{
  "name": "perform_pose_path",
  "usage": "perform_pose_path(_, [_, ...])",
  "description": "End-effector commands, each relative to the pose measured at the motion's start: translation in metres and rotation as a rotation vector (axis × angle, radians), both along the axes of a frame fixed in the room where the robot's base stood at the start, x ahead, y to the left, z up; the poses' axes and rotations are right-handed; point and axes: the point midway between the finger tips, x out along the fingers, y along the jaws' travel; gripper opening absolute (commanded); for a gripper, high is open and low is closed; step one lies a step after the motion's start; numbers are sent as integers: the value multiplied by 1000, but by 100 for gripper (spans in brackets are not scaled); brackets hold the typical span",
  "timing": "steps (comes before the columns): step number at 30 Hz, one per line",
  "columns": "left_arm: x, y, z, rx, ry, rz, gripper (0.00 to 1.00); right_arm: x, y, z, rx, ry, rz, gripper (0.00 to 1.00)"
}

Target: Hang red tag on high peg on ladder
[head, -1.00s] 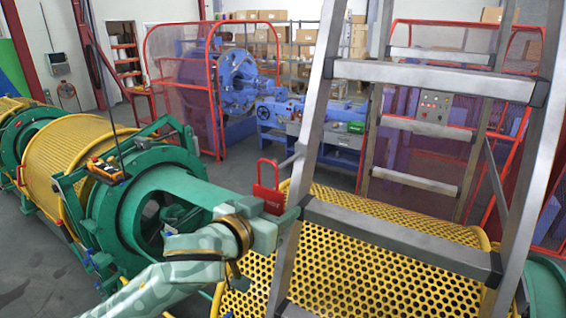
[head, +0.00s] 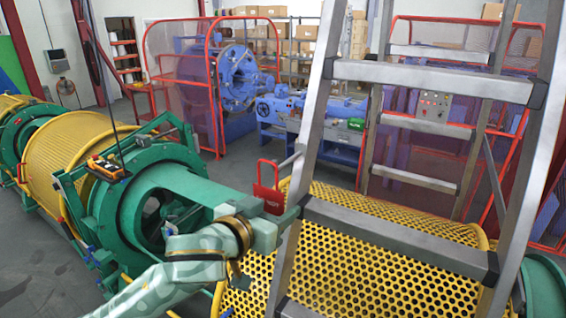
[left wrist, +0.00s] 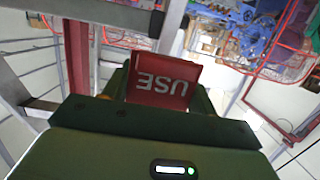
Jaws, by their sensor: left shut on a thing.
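The red tag (head: 269,198) is upright, with a flat plate and an open loop on top. My left gripper (head: 272,214) is shut on its lower part, beside the ladder's left rail. In the left wrist view the tag (left wrist: 162,82) stands between the fingers with the letters USE upside down. The metal ladder (head: 395,228) fills the right of the head view. A short grey peg (head: 288,161) sticks out left from its left rail, its end close to the right side of the tag's loop. I cannot tell whether they touch. My right gripper is not in view.
Yellow perforated guarding (head: 375,265) lies behind and below the ladder. A green machine frame (head: 115,215) stands at left, with an orange handheld box (head: 105,167) on it. Red-framed mesh guards (head: 183,100) and a blue machine (head: 240,78) stand farther back.

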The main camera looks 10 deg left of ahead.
Motion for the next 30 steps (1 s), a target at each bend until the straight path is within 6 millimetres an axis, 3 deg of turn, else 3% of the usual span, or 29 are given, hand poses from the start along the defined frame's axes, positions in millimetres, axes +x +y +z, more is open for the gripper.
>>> perform_pose_path(30, [42, -17, -4, 0, 0, 0, 36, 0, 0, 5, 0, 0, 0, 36])
